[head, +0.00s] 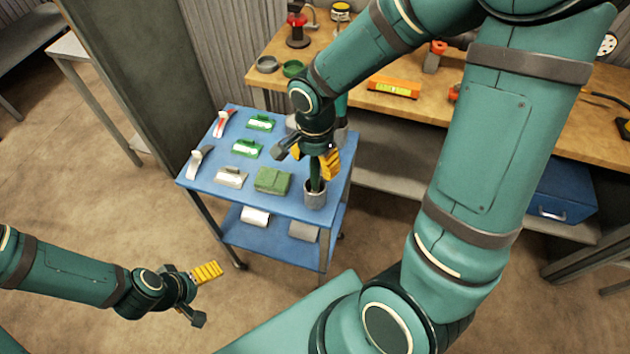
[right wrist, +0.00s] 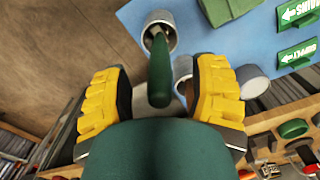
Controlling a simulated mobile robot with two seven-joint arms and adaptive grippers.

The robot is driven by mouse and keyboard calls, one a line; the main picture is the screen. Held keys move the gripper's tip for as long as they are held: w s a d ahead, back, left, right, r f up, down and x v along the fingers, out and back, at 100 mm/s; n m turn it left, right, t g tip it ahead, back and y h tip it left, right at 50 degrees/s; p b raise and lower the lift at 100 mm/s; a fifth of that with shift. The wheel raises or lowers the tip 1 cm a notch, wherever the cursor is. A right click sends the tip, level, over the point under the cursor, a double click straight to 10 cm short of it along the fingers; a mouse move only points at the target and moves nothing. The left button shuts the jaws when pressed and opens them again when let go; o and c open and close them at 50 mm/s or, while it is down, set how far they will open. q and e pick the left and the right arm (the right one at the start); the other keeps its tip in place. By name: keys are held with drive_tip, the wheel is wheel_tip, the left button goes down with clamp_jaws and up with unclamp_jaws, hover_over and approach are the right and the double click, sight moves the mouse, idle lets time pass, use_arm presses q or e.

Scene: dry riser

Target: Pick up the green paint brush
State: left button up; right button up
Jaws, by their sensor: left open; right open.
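The green paint brush (head: 316,171) stands handle up in a grey metal cup (head: 315,197) at the front right corner of the blue cart top (head: 210,171). In the right wrist view its dark green handle (right wrist: 160,72) rises from the cup (right wrist: 158,24) and shows between the yellow finger pads. My right gripper (head: 305,158) is open just above the cup, with a finger on each side of the handle; I see no clear contact. The brush's lower end is hidden in the cup. My left gripper (head: 204,296) is open and empty over the floor, left of the cart.
More grey containers stand behind the cup, partly hidden by my right arm. A wooden workbench (head: 440,103) with tools is behind. Floor left of the cart is clear.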

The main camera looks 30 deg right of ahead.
drive_tip(key=shift+f, duration=0.9)
drive_tip(key=shift+o, duration=0.2)
clamp_jaws()
drive_tip(key=shift+r, duration=0.1)
